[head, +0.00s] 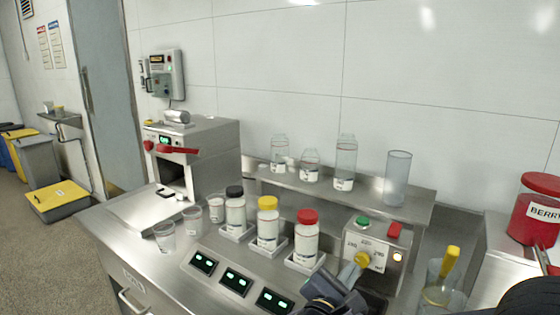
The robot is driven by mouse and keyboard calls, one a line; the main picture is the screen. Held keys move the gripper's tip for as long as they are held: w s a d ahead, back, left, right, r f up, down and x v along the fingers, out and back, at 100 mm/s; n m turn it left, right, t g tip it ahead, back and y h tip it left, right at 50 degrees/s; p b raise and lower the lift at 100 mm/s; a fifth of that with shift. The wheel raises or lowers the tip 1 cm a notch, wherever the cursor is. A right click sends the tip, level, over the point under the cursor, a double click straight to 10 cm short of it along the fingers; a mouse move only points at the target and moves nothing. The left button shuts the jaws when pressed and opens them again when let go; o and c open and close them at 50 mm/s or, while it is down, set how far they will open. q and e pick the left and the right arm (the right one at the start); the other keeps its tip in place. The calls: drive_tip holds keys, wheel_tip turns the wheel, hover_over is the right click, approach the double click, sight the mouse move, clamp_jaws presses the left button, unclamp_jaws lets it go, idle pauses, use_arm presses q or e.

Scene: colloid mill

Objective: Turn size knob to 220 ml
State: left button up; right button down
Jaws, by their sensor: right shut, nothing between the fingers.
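The size knob (362,259) is yellow and sits on the front of a steel control box (350,244) at the right of the counter. Small printed volume marks surround it, too small to read surely, and I cannot tell which one it points to. My right gripper (354,268) reaches up from the bottom of the head view. Its fingers are shut and empty, with their tips just at the knob's lower left, overlapping it in the picture. I cannot tell whether they touch it. My left gripper is not in view.
The box also has a green button (363,220), a red switch (394,230) and a lit lamp (397,257). Capped bottles (306,242) stand on scales to the left. A jug with a yellow handle (441,275) stands right. Clear jars (310,165) line the shelf behind.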

drive_tip(key=shift+x, duration=3.05)
drive_tip(key=shift+s+f+b, duration=0.1)
drive_tip(key=shift+f+b, duration=0.15)
drive_tip(key=shift+b, duration=0.15)
drive_tip(key=shift+s+d+f+b, duration=0.15)
drive_tip(key=shift+d+b, duration=0.1)
drive_tip(key=shift+b, duration=0.05)
drive_tip(key=shift+s+d+f+b, duration=0.3)
drive_tip(key=shift+d+b, duration=0.1)
drive_tip(key=shift+b, duration=0.25)
drive_tip(key=shift+r, duration=0.1)
drive_tip(key=shift+d+r, duration=0.1)
drive_tip(key=shift+r, duration=0.05)
drive_tip(key=shift+s+d+r, duration=0.1)
drive_tip(key=shift+s+r, duration=0.05)
drive_tip(key=shift+r, duration=0.05)
drive_tip(key=shift+v, duration=3)
